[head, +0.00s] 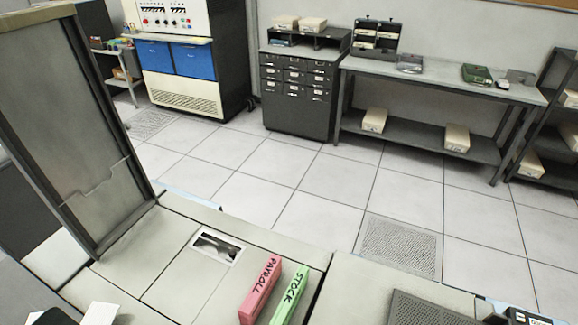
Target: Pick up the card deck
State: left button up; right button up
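Two card decks stand side by side on the pale desk top at the bottom centre of the head view. One is a pink deck (261,291) marked PAYROLL. The other is a green deck (289,296) marked STOCK, just to its right. Black and white parts, seemingly my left gripper (78,315), show at the bottom left. Dark parts, seemingly my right gripper (512,314), show at the bottom right. Both are cut off, apart from the decks, and their fingers cannot be made out.
A framed upright panel (75,130) stands on the desk at left. A small recessed window (216,247) lies behind the decks. A dark ribbed pad (425,311) is at right. Beyond are open floor, a filing cabinet (292,98) and a workbench (435,75).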

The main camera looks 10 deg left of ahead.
aim_at(252, 306)
jog(key=i, duration=2.35)
jog(key=i+u, duration=0.15)
jog(key=u, duration=0.25)
jog(key=i+u, duration=0.15)
jog(key=u, duration=0.25)
jog(key=i+l+u, duration=0.1)
jog(key=u, duration=0.3)
jog(key=i+l+u, duration=0.1)
jog(key=u, duration=0.3)
jog(key=i+l+u, duration=0.1)
jog(key=l+u, duration=0.15)
jog(key=u, duration=4.65)
